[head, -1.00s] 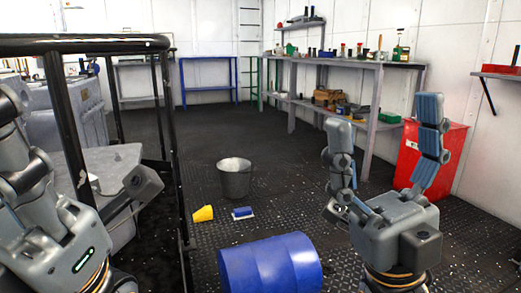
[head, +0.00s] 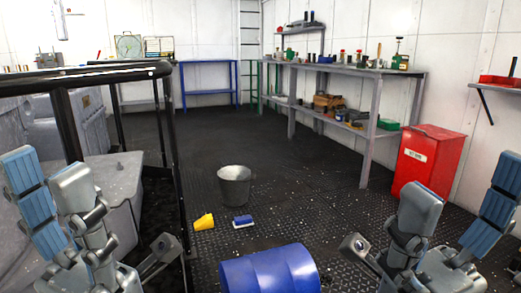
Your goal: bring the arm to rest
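My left gripper (head: 95,200) is at the lower left, fingers raised and spread, with blue pads on one finger. It looks open and empty, in front of the black railing. My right gripper (head: 440,205) is at the lower right, with its fingers also raised and apart. It looks open and holds nothing that I can see. Both arms are mostly cut off by the lower edge of the picture.
A blue drum (head: 268,272) lies low in the middle between my grippers. Beyond it are a bucket (head: 235,186), a yellow object (head: 204,222) and a small blue-and-white object (head: 243,222). A black railing (head: 115,73) stands left, a red bin (head: 428,160) right.

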